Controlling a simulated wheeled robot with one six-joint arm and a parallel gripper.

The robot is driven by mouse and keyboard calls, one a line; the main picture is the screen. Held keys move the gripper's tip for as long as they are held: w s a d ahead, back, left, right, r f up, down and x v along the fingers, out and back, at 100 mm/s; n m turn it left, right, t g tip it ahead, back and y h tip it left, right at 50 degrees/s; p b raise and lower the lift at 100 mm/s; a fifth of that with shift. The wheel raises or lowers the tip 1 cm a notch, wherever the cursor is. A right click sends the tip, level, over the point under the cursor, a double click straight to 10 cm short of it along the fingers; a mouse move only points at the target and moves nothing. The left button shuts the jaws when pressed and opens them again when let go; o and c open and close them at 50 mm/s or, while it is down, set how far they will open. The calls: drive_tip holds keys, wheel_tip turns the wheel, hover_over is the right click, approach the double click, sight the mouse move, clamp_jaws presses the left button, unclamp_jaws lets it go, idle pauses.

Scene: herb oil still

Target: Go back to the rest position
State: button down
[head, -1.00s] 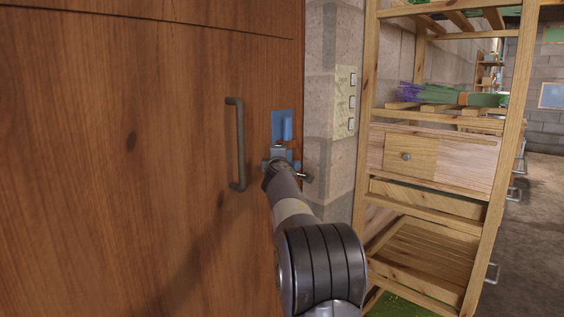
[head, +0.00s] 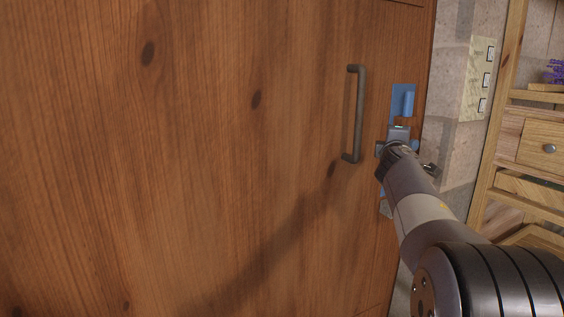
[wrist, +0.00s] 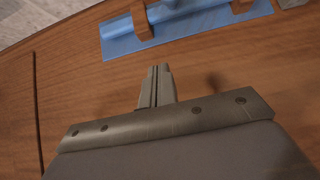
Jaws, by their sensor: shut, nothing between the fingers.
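My gripper (head: 399,132) is at the end of my outstretched arm, in front of the wooden door near its right edge. In the wrist view my gripper (wrist: 158,74) has its two grey fingers pressed together with nothing between them. The fingertips point at the door, a little apart from the blue latch (head: 403,99). The latch also shows at the top of the wrist view (wrist: 180,28), as a blue plate with a bar under brown brackets. My wrist hides part of the blue metal lower down.
The wooden door (head: 200,150) fills most of the head view. A dark vertical handle (head: 359,115) stands out from it, left of my gripper. At the right are a stone wall, a switch panel (head: 478,80) and a wooden rack with a drawer (head: 540,146).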

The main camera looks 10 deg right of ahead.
drive_tip(key=s+d+p+x, duration=0.1)
drive_tip(key=p+x, duration=0.4)
drive_tip(key=x, duration=0.8)
drive_tip(key=shift+s+d+p, duration=0.3)
drive_tip(key=shift+d+p, duration=0.05)
drive_tip(key=shift+d, duration=0.45)
drive_tip(key=shift+r, duration=0.1)
drive_tip(key=shift+a, duration=0.1)
